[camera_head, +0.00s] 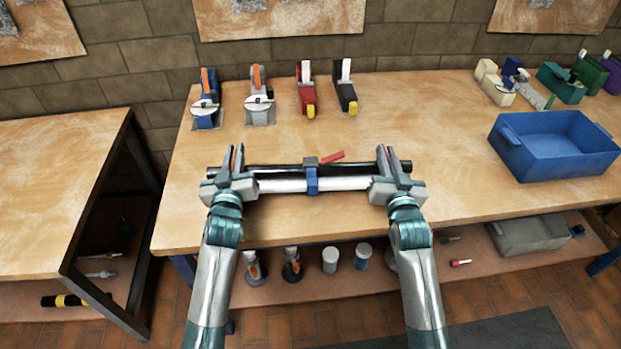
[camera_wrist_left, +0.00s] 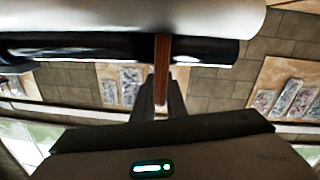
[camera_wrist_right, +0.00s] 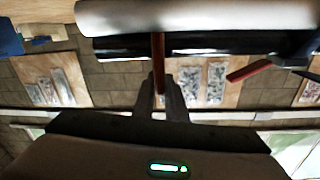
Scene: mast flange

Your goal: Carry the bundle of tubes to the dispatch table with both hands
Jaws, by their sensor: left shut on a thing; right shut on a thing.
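The bundle of tubes, a black tube (camera_head: 270,169) beside a white-grey tube (camera_head: 285,185), lies crosswise in front of me over the near part of a wooden table. A blue strap (camera_head: 312,180) with a dark buckle and a red tail (camera_head: 332,158) wraps its middle. My left gripper (camera_head: 237,160) is shut on the bundle near its left end. My right gripper (camera_head: 384,160) is shut on it near its right end. The bundle looks level. Both tubes also show in the left wrist view (camera_wrist_left: 120,20) and the right wrist view (camera_wrist_right: 200,18). Which table is the dispatch table is not marked.
Several tape dispensers (camera_head: 308,92) stand along the table's back. A blue bin (camera_head: 553,148) stands at the right. Another wooden table (camera_head: 60,190) is at the left, its visible top bare, with a gap between. Cans and spray bottles (camera_head: 330,260) stand on the lower shelf.

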